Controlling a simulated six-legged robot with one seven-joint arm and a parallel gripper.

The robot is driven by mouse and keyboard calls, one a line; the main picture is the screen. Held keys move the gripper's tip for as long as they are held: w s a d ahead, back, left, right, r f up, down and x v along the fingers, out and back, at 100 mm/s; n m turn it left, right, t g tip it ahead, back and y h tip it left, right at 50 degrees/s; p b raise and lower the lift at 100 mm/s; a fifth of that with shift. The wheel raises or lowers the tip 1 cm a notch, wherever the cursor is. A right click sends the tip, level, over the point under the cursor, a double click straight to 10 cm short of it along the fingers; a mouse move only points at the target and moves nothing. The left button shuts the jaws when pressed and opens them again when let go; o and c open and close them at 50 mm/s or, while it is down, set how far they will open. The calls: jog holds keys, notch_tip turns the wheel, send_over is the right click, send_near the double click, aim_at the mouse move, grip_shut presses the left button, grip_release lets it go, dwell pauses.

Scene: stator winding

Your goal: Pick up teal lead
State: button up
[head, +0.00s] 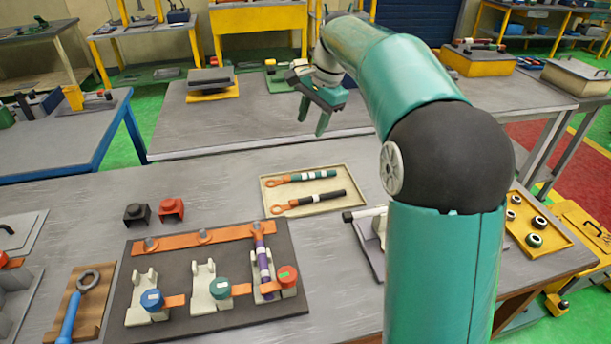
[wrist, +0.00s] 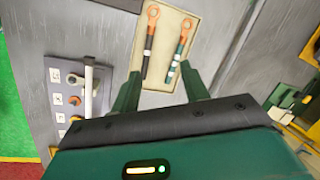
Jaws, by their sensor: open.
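The teal lead (head: 312,176) lies in a shallow beige tray (head: 268,200), with white bands and an orange ring end at the left. A black lead (head: 318,199) with an orange ring end lies in front of it in the same tray. My gripper (head: 313,115) is open and empty, raised above and behind the tray. In the wrist view the gripper's fingers (wrist: 160,75) straddle the near part of the tray in the picture. The teal lead (wrist: 178,56) is the right one there and the black lead (wrist: 149,52) the left. Both rings point away.
A dark board (head: 220,318) with an orange bar, several cream posts and a fixed purple lead stands left of the tray. Black (head: 136,214) and red (head: 171,208) blocks sit behind it. A tray of rings (head: 525,240) is at the right. Bench around the beige tray is mostly clear.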

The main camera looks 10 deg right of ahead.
jog(key=w+d+f+m, duration=0.2)
jog(key=w+f+m, duration=0.1)
jog(key=w+f, duration=0.3)
jog(key=m+g+y, duration=0.2)
jog(key=m, duration=0.1)
send_near(297, 175)
jog(key=x, duration=0.3)
jog(key=shift+s+a+f, duration=0.1)
jog(key=shift+s+f, duration=0.2)
jog(key=shift+f, duration=0.05)
jog(key=x, duration=0.5)
jog(key=shift+w+f, duration=0.1)
jog(key=shift+w, duration=0.25)
grip_shut()
